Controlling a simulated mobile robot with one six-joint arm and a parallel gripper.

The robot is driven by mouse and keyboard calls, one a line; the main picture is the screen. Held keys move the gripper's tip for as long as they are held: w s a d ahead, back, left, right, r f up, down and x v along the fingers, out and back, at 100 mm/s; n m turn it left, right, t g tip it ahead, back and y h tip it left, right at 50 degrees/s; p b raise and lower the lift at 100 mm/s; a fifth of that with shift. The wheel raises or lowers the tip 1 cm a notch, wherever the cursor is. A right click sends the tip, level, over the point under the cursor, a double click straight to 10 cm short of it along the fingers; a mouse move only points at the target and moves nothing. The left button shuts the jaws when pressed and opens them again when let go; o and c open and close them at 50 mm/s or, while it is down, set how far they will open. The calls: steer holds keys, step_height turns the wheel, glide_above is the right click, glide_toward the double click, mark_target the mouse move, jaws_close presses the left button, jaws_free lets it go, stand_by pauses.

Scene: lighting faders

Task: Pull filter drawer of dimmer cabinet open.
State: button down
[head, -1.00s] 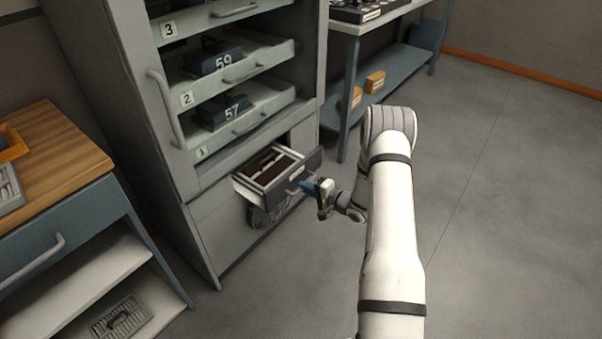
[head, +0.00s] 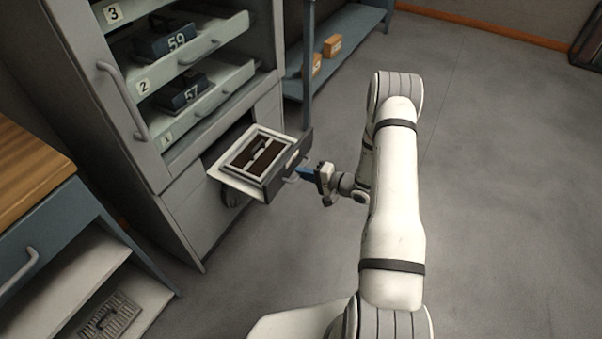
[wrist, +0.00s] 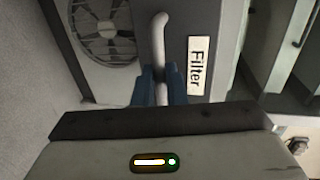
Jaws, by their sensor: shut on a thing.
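The filter drawer (head: 287,172) of the grey dimmer cabinet (head: 187,215) stands out from the cabinet's lower front, and a framed dark filter (head: 258,153) shows inside it. My gripper (head: 304,173) is at the drawer's front, shut on its handle. In the wrist view the blue fingers (wrist: 160,88) close on both sides of the pale bar handle (wrist: 158,42). The "Filter" label (wrist: 198,66) is on the drawer front to the right of the handle.
A wood-topped bench (head: 32,172) stands at left. A blue rack (head: 340,40) with boxes is behind. The floor at right is clear.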

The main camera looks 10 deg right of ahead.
steer(key=c, duration=1.5)
jaws_free()
steer(key=p+v, duration=0.1)
steer(key=v, duration=0.6)
steer(key=shift+s+d, duration=0.25)
